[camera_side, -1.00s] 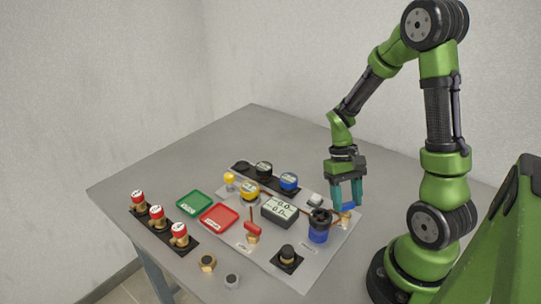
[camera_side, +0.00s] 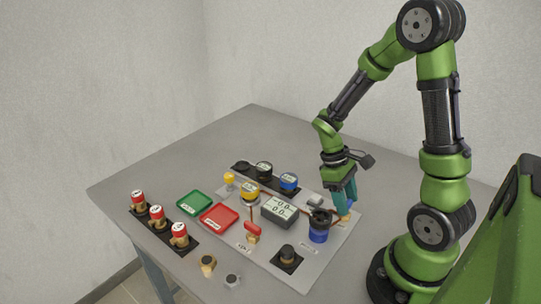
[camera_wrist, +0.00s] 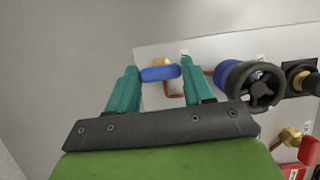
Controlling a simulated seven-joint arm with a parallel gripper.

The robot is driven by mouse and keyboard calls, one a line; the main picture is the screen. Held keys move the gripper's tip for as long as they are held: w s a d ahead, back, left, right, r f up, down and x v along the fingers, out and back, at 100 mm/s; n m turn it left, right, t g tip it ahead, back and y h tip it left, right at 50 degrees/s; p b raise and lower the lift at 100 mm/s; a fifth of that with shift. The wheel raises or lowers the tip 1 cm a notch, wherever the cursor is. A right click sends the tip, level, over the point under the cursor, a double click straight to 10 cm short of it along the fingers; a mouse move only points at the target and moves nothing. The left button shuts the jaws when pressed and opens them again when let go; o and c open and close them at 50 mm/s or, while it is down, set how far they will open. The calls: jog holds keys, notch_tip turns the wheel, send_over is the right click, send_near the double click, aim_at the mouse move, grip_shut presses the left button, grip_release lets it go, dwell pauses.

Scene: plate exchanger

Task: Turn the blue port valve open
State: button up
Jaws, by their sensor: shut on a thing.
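The blue port valve has a blue bar handle (camera_wrist: 159,73) on a brass body (camera_wrist: 163,61), at the right end of the light panel. My gripper (camera_side: 345,208) is down at the valve, its two teal fingers tilted in the side view. In the wrist view my gripper (camera_wrist: 160,68) has one finger at each end of the blue handle and is shut on it. The handle lies almost level across the wrist picture. In the side view the fingers hide most of the handle.
A blue cylinder with a black handwheel (camera_side: 319,226) stands close beside the valve, with a copper pipe (camera_wrist: 176,95) between them. A red-handled valve (camera_side: 253,230), a display box (camera_side: 279,210) and red and green trays (camera_side: 219,216) are further left. The table's back is clear.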

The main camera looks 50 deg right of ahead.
dwell(0.3)
jog(key=o, duration=1)
jog(key=shift+o, duration=0.2)
jog(key=v, duration=1.7)
jog(key=shift+w+f, duration=0.1)
jog(key=s+a+r+m+t+y, duration=0.1)
jog(key=a+r+m+t, duration=0.1)
jog(key=a+t, duration=0.3)
jog(key=s+a+r+m+t+y, duration=0.1)
jog(key=s+a+r+m+t, duration=0.1)
jog(key=a+t, duration=0.4)
jog(key=a, duration=0.2)
jog(key=shift+s+a+r+t, duration=0.3)
jog(key=shift+a+r, duration=0.1)
